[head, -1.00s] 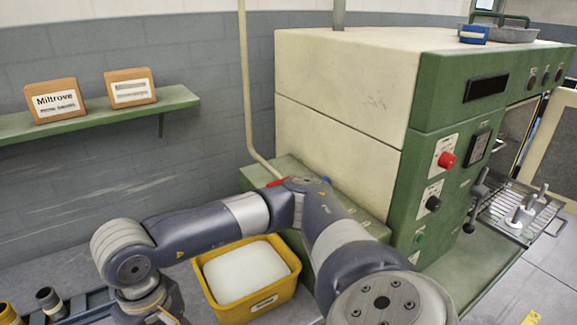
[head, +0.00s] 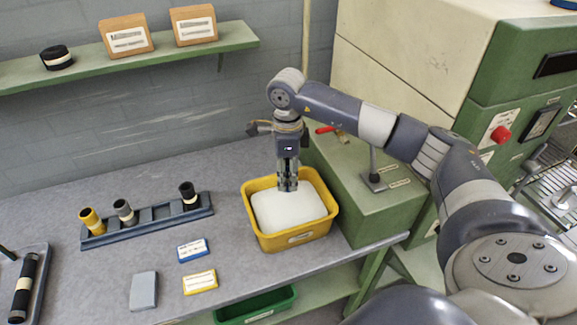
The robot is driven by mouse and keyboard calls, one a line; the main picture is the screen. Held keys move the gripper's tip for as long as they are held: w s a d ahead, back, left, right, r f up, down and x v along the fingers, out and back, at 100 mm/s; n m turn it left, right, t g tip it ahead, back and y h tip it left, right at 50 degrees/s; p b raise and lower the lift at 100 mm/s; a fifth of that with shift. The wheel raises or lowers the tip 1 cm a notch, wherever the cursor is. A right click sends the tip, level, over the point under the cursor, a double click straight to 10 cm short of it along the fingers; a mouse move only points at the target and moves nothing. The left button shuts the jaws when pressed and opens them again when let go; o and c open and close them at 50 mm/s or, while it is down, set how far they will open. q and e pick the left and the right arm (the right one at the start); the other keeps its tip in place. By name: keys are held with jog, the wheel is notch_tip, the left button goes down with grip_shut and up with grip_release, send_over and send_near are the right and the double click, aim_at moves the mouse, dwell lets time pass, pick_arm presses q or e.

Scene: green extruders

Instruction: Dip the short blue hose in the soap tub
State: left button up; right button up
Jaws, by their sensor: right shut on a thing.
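My right gripper (head: 287,187) points straight down over the yellow soap tub (head: 331,224), its fingertips at the back part of the white foam (head: 290,212). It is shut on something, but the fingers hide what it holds. I cannot tell whether the tips touch the foam or are in it. I see no short blue hose clearly anywhere in view. My left gripper is not in view.
A dark rack (head: 150,223) holds yellow, grey and black hose pieces. Flat cards (head: 194,249) and a grey block (head: 144,291) lie in front. A tray (head: 39,257) with a black hose is at far left. A green machine ledge (head: 385,205) stands right of the tub.

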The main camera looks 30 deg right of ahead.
jog(key=shift+m, duration=0.3)
notch_tip(320, 180, down, 12)
jog(key=b, duration=0.8)
jog(key=shift+d+f+b, duration=0.15)
jog(key=shift+b, duration=0.25)
dwell(0.6)
notch_tip(320, 180, up, 12)
jog(key=p, duration=0.7)
jog(key=shift+r, duration=0.2)
dwell(0.9)
